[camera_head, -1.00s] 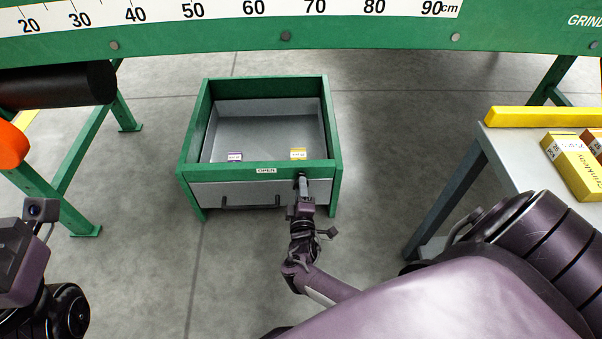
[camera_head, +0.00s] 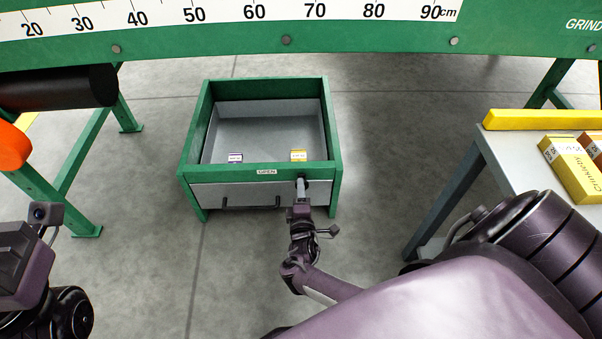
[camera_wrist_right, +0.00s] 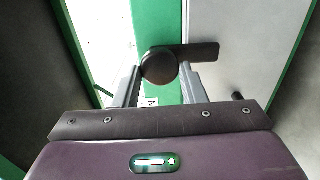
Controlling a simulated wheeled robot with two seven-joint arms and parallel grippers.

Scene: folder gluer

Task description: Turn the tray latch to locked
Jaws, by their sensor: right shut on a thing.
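A green-framed tray unit (camera_head: 334,150) stands below the green beam, with a grey front and a small "OPEN" label (camera_head: 266,171) on its front rail. The tray latch is a dark round hub with a flat lever (camera_wrist_right: 198,52), seen in the right wrist view. The lever points right there, across the green rail onto the grey front. My right gripper (camera_head: 302,182) is at the right end of the rail, its two fingers closed on the latch's hub. In the head view it hides most of the latch. Only my left wrist shows at lower left; its fingers are out of view.
A purple-and-white item (camera_head: 235,157) and a yellow-and-white item (camera_head: 298,156) are inside the unit near its front.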

